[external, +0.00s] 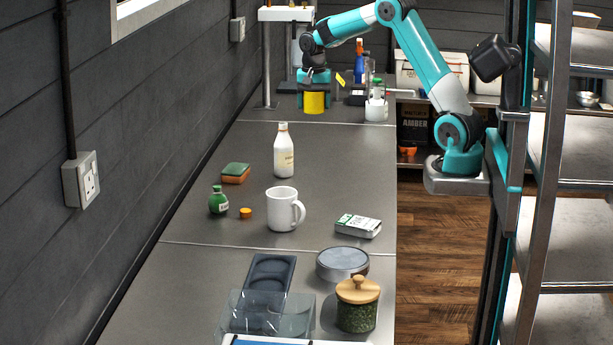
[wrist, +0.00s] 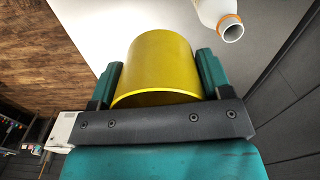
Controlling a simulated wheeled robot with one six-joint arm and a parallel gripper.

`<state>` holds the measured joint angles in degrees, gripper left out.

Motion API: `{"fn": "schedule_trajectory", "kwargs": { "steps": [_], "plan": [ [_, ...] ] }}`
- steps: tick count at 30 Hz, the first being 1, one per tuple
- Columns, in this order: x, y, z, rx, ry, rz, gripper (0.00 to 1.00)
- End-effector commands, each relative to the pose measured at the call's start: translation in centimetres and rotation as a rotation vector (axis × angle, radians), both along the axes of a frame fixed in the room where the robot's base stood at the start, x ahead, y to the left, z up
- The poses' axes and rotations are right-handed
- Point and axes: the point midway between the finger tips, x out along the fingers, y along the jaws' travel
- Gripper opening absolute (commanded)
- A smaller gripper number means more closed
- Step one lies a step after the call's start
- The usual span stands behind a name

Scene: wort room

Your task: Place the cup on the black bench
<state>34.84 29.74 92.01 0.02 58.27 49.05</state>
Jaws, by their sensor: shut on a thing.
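A yellow cup (external: 314,102) is in my gripper (external: 314,88) at the far part of the bench. In the wrist view the yellow cup (wrist: 158,68) sits between the two teal fingers of my gripper (wrist: 160,80), which is shut on its sides. The cup's inside is not visible. The dark grey-black bench (external: 225,285) runs along the wall from the front to the back. The cup is over or on its far section; I cannot tell whether its base touches.
A white bottle (external: 284,152), a white mug (external: 282,209), a sponge (external: 236,173) and a green bottle (external: 218,201) stand nearer on the bench. A white container (external: 376,109) is right of the cup. Clear bench lies between the cup and the white bottle.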

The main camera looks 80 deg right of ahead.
Motion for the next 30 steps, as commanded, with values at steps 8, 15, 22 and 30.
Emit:
{"fn": "schedule_trajectory", "kwargs": {
  "steps": [8,15,22,30],
  "plan": [
    [8.6,6.9,0.4,-0.001,-0.002,0.246,0.46],
    [15.9,17.3,0.7,-0.002,-0.002,0.518,0.46],
    [19.9,29.2,0.7,-0.001,-0.001,0.778,0.46],
    [20.4,43.9,0.5,0.000,-0.002,1.072,0.46]
  ]
}}
